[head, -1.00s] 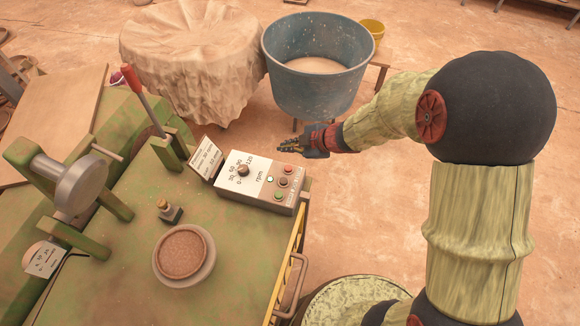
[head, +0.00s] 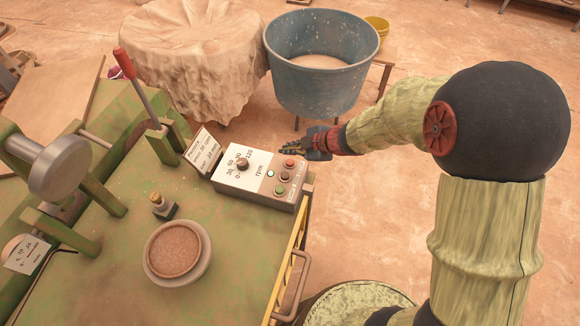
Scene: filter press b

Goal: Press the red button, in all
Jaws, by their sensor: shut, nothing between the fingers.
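The red button (head: 290,163) is the top one in a column on the right side of a grey control box (head: 232,181). Below it are a dark button (head: 284,176) and a green button (head: 279,190). A small pale lamp (head: 270,173) sits to their left. My gripper (head: 288,147) is shut and empty, with its tips pointing left. In the head view it appears just beyond the red button, near the far right corner of the box. I see no contact with the button; the exact height gap is hard to judge.
The box also has a dial knob (head: 242,164) marked rpm, and a paper card (head: 203,150) stands beside it. A red-handled lever (head: 137,82) and a round clay disc (head: 174,250) are on the green machine. A blue tub (head: 320,85) stands behind my gripper.

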